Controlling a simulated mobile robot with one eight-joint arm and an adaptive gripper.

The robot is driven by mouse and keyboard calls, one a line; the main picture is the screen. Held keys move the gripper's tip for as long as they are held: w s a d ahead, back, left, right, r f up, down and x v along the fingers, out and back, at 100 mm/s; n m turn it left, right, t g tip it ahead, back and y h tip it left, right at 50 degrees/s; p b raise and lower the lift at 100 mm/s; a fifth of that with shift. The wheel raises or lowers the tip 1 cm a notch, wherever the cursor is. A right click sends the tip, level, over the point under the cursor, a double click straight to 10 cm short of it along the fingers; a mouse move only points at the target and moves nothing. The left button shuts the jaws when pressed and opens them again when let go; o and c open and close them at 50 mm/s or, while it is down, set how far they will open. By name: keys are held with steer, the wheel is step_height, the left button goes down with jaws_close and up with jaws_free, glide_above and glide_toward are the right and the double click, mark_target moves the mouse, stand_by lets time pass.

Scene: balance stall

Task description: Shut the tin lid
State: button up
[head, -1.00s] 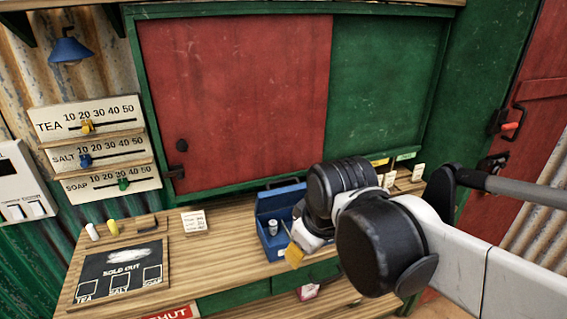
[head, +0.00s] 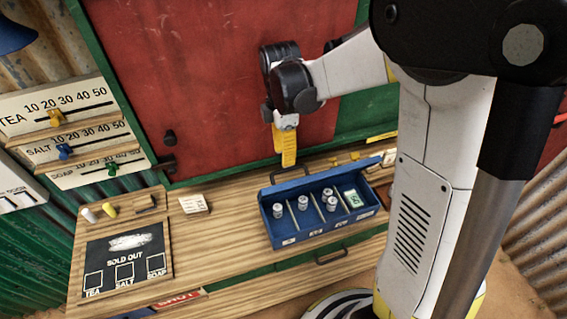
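The blue tin (head: 292,239) stands on the wooden counter with its compartments showing from above. Several small metal cylinders and a green note (head: 353,198) lie in them. Its blue lid (head: 325,179) is open, raised along the back edge. A dark arched handle (head: 288,166) shows at the lid's left part. My gripper (head: 288,163) points down with yellow fingers at the back left of the tin, close to the lid and handle. I cannot tell whether it touches them. The fingers overlap in this view, so their opening is unclear.
The red sliding panel (head: 215,80) rises behind the counter (head: 215,235). A sold-out board (head: 125,255) and a small card (head: 194,204) lie to the left. Price sliders hang on the left wall. Counter between card and tin is clear.

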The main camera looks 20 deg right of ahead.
step_height(320, 180, down, 5)
steer(key=shift+s+f+b, duration=0.15)
steer(key=shift+b, duration=0.25)
